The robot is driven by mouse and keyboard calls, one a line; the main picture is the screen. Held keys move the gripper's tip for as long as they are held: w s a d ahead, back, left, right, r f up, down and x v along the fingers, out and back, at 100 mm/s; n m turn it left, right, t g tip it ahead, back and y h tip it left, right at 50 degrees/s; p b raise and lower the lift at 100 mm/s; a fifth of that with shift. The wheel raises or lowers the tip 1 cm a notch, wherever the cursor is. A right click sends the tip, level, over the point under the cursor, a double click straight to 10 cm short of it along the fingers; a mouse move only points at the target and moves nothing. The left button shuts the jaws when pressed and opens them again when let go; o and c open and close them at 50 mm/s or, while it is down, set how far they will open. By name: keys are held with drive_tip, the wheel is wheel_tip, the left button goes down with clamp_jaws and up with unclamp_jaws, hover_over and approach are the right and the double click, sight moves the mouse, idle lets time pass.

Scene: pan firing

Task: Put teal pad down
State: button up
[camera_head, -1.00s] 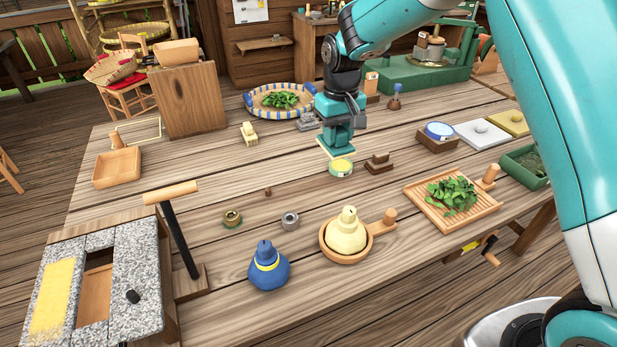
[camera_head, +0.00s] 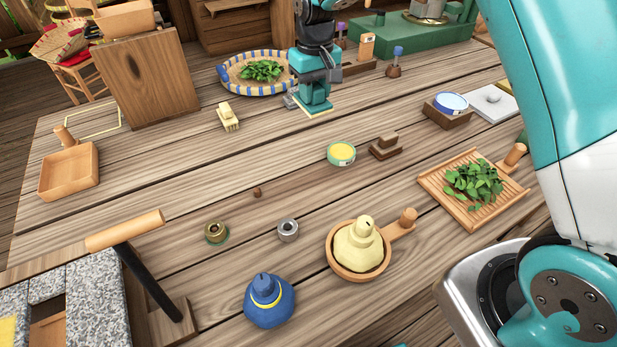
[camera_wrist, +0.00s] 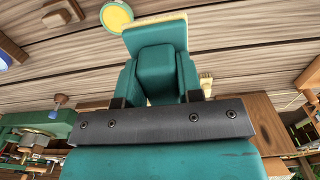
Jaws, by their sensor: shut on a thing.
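My gripper (camera_head: 315,80) is shut on the teal pad (camera_head: 314,98), a teal block with a pale cream bottom layer. The pad is at the far side of the wooden table, just right of the striped basket. I cannot tell whether its bottom touches the table. In the wrist view the teal pad (camera_wrist: 154,38) is between the fingers, with its cream edge pointing up in the picture.
The striped basket (camera_head: 226,86) with green leaves is close on the left, and a small grey metal item (camera_head: 291,101) is beside the pad. A green-and-yellow round tin (camera_head: 341,153) and a brown stepped block (camera_head: 386,147) stand nearer. Bare planks lie between.

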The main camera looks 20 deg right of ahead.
drive_tip(key=f, duration=2.5)
drive_tip(key=shift+w+f, duration=0.3)
drive_tip(key=shift+f, duration=0.1)
drive_tip(key=shift+f+b, duration=0.15)
drive_tip(key=shift+b, duration=0.25)
drive_tip(key=o, duration=1)
